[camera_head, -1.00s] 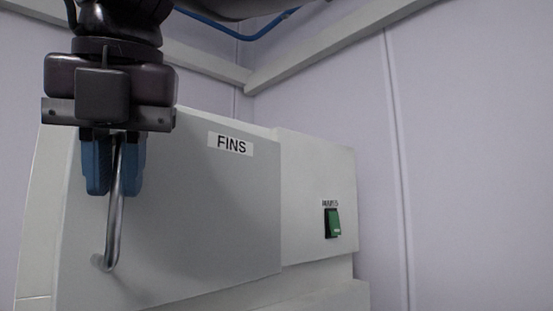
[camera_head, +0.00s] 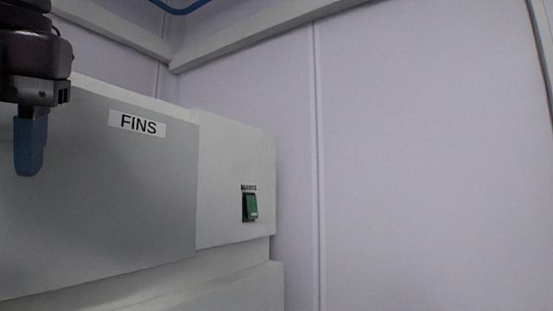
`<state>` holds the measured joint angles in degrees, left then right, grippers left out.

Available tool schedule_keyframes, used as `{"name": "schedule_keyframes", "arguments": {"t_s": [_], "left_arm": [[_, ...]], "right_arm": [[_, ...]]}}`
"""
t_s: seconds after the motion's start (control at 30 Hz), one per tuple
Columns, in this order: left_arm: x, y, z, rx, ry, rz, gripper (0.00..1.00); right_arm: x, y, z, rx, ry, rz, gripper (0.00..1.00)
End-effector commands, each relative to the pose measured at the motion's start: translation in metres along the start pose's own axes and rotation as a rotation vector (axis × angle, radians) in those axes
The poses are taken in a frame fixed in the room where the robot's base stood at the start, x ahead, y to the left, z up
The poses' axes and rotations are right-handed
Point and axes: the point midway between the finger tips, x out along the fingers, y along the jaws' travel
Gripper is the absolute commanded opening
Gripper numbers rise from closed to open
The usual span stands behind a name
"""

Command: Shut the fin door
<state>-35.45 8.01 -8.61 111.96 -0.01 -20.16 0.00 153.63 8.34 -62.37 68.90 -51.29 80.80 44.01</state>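The fin door is the grey panel (camera_head: 120,215) labelled FINS (camera_head: 137,123) on the front of the pale machine, at the left of the head view. Its right edge meets the housing with no clear gap there. Its left side and the bar handle are outside the picture.
The machine's housing (camera_head: 238,180) continues right of the door and carries a green switch (camera_head: 250,207). A lower ledge (camera_head: 240,288) projects below. Pale wall panels (camera_head: 430,160) stand behind, with nothing in front of them at the right.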

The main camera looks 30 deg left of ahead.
Motion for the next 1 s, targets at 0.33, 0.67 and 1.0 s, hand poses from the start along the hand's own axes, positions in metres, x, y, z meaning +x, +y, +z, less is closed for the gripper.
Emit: {"name": "schedule_keyframes", "arguments": {"t_s": [0.33, 0.67, 1.0], "left_arm": [[0.000, 0.000, 0.000, 0.000, 0.001, 0.000, 0.58], [0.003, 0.000, 0.002, 0.000, 0.004, 0.000, 0.58], [0.002, 0.000, -0.001, 0.000, 0.006, 0.000, 0.58]], "right_arm": [[-0.005, 0.001, 0.000, -0.001, 0.001, -0.002, 0.38], [-0.058, 0.001, 0.000, 0.000, -0.002, 0.000, 0.38], [-0.102, 0.002, 0.000, -0.002, -0.001, -0.001, 0.38]]}}
